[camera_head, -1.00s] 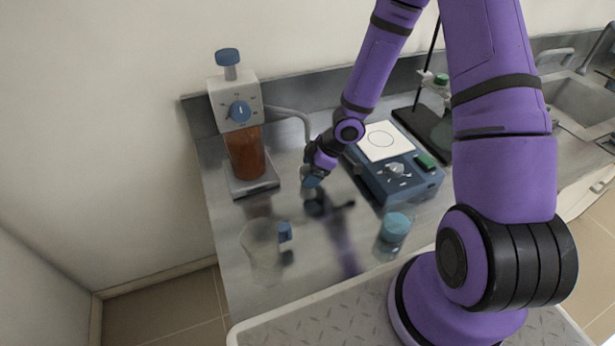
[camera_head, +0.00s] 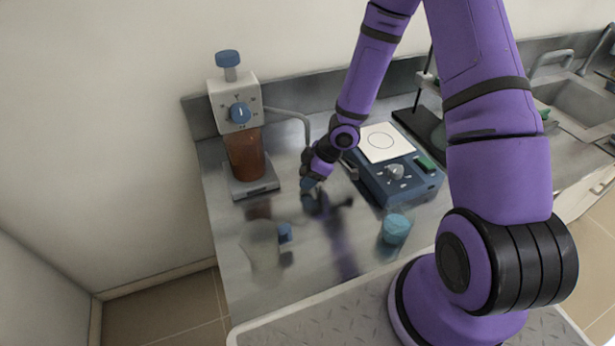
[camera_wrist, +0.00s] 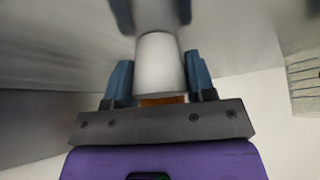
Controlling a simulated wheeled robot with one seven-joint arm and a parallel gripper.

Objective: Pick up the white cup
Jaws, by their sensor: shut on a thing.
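The white cup (camera_wrist: 160,63) stands out in the wrist view between the two blue fingers of my gripper (camera_wrist: 158,80). The fingers are shut on its sides. Below the cup in that picture is a strip of orange-brown, close to the palm. In the head view my gripper (camera_head: 309,185) is low over the steel bench, left of the blue device. There the cup is hidden by the gripper or too small to make out. I cannot tell whether the cup touches the bench.
A dispenser with a brown vessel (camera_head: 246,155) stands left of my gripper. A blue device with a white plate (camera_head: 386,142) is close on the right. The bench reflects things.

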